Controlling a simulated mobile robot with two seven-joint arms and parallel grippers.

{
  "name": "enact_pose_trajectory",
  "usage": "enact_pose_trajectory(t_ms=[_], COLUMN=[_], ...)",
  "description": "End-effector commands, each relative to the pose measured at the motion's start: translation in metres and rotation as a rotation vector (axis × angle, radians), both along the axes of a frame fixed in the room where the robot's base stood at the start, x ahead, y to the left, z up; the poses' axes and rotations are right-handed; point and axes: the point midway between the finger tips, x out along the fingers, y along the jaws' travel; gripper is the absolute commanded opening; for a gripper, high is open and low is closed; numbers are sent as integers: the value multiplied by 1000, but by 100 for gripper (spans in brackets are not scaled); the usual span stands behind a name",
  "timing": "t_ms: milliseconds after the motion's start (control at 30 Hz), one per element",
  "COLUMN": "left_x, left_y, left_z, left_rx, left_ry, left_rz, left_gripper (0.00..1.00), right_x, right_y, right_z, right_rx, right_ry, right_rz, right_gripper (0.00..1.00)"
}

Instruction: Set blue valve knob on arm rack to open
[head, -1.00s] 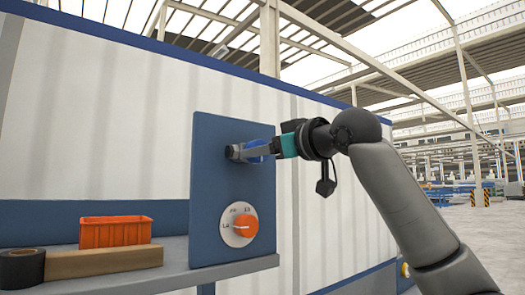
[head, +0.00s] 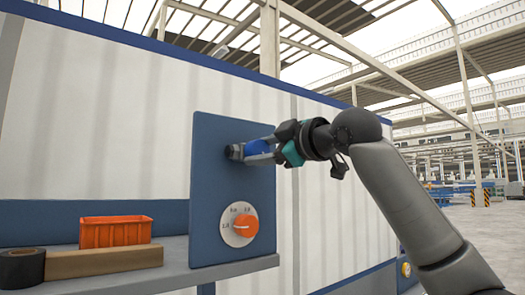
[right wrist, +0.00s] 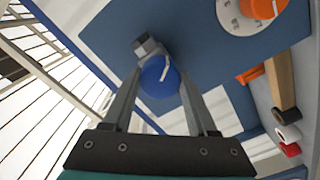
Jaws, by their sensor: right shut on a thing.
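The blue valve knob (head: 259,146) sits on the upper part of a dark blue upright panel (head: 214,205). My right gripper (head: 254,152) is shut on the blue valve knob, with one finger on either side. In the right wrist view the round knob (right wrist: 158,85) shows between the fingers with a pale line on its face. A grey fitting (right wrist: 148,45) shows beside it. In the head view the fingers hide much of the knob. My left gripper is not in view.
An orange dial knob (head: 245,225) on a white scale sits lower on the panel. A grey shelf (head: 190,280) holds an orange bin (head: 115,233), a brown block (head: 105,262) and a dark roll (head: 20,267). Open floor lies at right.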

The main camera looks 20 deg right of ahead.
Motion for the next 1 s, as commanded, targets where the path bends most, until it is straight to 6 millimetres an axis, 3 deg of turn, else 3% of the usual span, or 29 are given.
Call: enact_pose_trajectory(t_ms=[600, 1000], left_x=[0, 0], left_y=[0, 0], left_z=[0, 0], left_rx=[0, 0], left_ry=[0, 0], left_rz=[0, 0], left_gripper=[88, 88], right_x=[0, 0], right_y=[0, 0], right_z=[0, 0], right_rx=[-548, -822], right_ry=[-199, -298], right_rz=[0, 0], right_gripper=[3, 3])
